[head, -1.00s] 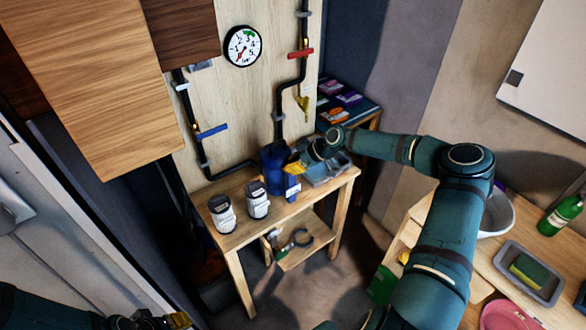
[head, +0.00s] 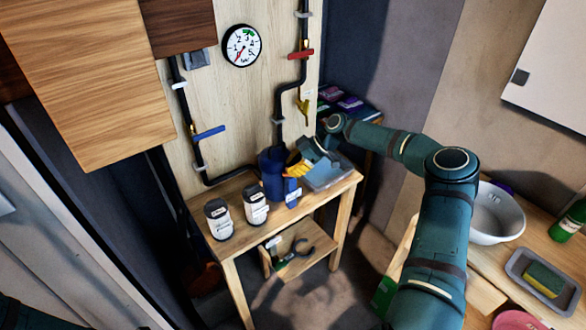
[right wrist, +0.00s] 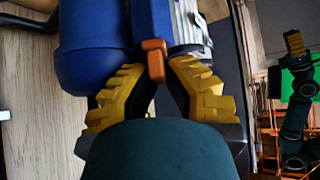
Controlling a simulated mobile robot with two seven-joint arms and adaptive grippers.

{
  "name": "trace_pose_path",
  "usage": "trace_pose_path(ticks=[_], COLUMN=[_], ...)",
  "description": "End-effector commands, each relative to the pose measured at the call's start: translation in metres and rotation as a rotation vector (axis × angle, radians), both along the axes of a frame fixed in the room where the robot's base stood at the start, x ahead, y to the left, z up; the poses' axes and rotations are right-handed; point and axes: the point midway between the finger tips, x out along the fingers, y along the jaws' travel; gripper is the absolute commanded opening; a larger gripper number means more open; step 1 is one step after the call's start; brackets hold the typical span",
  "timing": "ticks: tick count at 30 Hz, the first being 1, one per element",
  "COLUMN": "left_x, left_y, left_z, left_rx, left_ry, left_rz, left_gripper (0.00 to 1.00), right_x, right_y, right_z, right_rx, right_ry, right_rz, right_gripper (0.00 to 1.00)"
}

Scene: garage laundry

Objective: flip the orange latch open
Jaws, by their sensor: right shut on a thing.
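The orange latch (right wrist: 154,60) shows in the right wrist view as a small tab on a dark blue body (right wrist: 150,15). It lies between the yellow ridged fingertips of my right gripper (right wrist: 155,78), which is shut on it. In the head view my right gripper (head: 297,167) is beside the blue cylinder (head: 271,172) on the wooden bench and hides the latch. The cylinder's rounded side (right wrist: 92,50) also shows in the right wrist view. My left gripper (right wrist: 295,43) seems to show small at the right edge of that view, too small to read its jaws.
Two labelled jars (head: 218,220) stand on the bench (head: 237,245) left of the cylinder. Black pipes with a blue lever (head: 208,132) and a red lever (head: 300,54) run up the wall panel behind.

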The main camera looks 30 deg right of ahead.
Motion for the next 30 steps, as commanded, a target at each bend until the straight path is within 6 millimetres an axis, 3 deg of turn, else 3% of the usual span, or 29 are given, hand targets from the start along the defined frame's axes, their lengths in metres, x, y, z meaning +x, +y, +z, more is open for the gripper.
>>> trace_pose_path(ticks=[5, 6, 8, 23, 30], left_x=[0.000, 0.000, 0.000, 0.000, 0.000], left_y=[0.000, 0.000, 0.000, 0.000, 0.000], left_z=[0.000, 0.000, 0.000, 0.000, 0.000], left_rx=[0.000, 0.000, 0.000, 0.000, 0.000], left_ry=[0.000, 0.000, 0.000, 0.000, 0.000], left_rz=[0.000, 0.000, 0.000, 0.000, 0.000], left_gripper=[0.41, 0.41, 0.41, 0.41, 0.41], right_x=[-0.001, -0.001, -0.001, 0.000, -0.009], right_y=[0.001, 0.001, 0.001, -0.002, -0.021], right_z=[-0.002, -0.002, -0.002, 0.002, 0.022], right_rx=[0.000, 0.000, 0.000, -0.002, -0.004], right_ry=[0.004, 0.004, 0.004, -0.003, -0.001], right_rz=[0.002, 0.002, 0.001, -0.005, -0.006], right_gripper=[0.00, 0.23, 0.41, 0.41, 0.41])
